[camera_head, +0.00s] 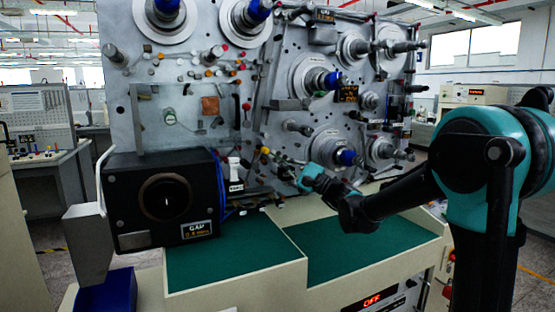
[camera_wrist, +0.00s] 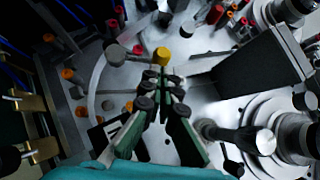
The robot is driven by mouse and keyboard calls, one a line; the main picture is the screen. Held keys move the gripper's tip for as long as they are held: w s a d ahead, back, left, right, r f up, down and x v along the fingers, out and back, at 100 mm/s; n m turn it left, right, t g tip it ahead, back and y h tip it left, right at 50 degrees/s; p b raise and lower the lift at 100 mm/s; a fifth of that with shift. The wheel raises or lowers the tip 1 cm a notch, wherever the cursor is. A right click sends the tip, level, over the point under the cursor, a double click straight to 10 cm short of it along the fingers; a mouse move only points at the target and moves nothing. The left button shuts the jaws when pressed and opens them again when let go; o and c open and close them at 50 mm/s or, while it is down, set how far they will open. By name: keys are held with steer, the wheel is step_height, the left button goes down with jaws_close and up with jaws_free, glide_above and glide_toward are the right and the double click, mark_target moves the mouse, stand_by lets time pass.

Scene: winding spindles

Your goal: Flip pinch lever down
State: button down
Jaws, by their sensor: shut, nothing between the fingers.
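My gripper (camera_wrist: 165,72) is shut and empty, with its dark fingertips together in front of the winding panel. It also shows in the head view (camera_head: 278,158) at the lower middle of the panel. A yellow-tipped part (camera_wrist: 161,55) lies just beyond the fingertips in the wrist view, very close to them or touching; I cannot tell which. It shows as a small yellow spot in the head view (camera_head: 265,150). It may be the pinch lever, but its arm and tilt are hidden or too small to make out.
Steel spindles, some with blue hubs (camera_head: 346,157), stick out of the grey panel around my gripper. A metal post (camera_wrist: 245,138) and a dark block (camera_wrist: 252,72) stand to the right in the wrist view. A black box (camera_head: 165,200) is at the left, above the green mats (camera_head: 235,255).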

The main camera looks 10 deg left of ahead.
steer(key=shift+s+a+r+n+g+h, duration=0.1)
steer(key=shift+r+n+g+h, duration=0.2)
steer(key=shift+n+g, duration=0.25)
steer(key=s+a+r+n+h, duration=0.1)
steer(key=n+h, duration=0.1)
steer(key=a+r+n+g+h, duration=0.1)
steer(key=n+h, duration=0.1)
steer(key=s+a+r+n+g+h, duration=0.1)
steer(key=n, duration=0.2)
steer(key=shift+s+a+r+h, duration=0.2)
steer(key=shift+s+a+h, duration=0.1)
steer(key=shift+s+h, duration=0.1)
steer(key=shift+s+a, duration=0.1)
steer(key=shift+a, duration=0.05)
stand_by(0.5)
